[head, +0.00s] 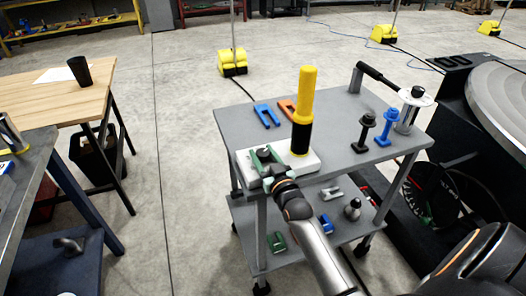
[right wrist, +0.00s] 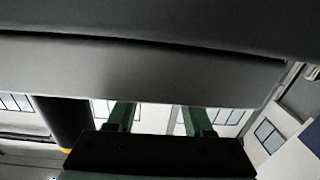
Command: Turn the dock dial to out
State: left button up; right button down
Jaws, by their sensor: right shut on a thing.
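The dock is a pale grey-white block (head: 311,160) on the near left part of the grey cart top. A tall post with a yellow upper part and black lower part (head: 305,95) stands upright on it. My right gripper (head: 264,158), with green fingers, reaches from below onto the left part of the block. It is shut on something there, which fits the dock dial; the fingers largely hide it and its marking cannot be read. In the right wrist view the two green fingers (right wrist: 160,118) stand apart beneath a wide grey surface. My left gripper is not in view.
The cart top (head: 340,112) also carries blue (head: 267,115) and orange (head: 287,108) forked pieces, and black (head: 364,132) and blue (head: 384,127) upright clamps. Small parts lie on its lower shelf. A large round table (head: 503,100) stands right; a wooden table (head: 50,88) stands left.

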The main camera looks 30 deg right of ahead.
jog(key=shift+c, duration=1.5)
grip_release()
jog(key=shift+s, duration=0.15)
jog(key=s+a, duration=0.2)
jog(key=s, duration=1)
jog(key=shift+a, duration=0.2)
jog(key=shift+a, duration=0.1)
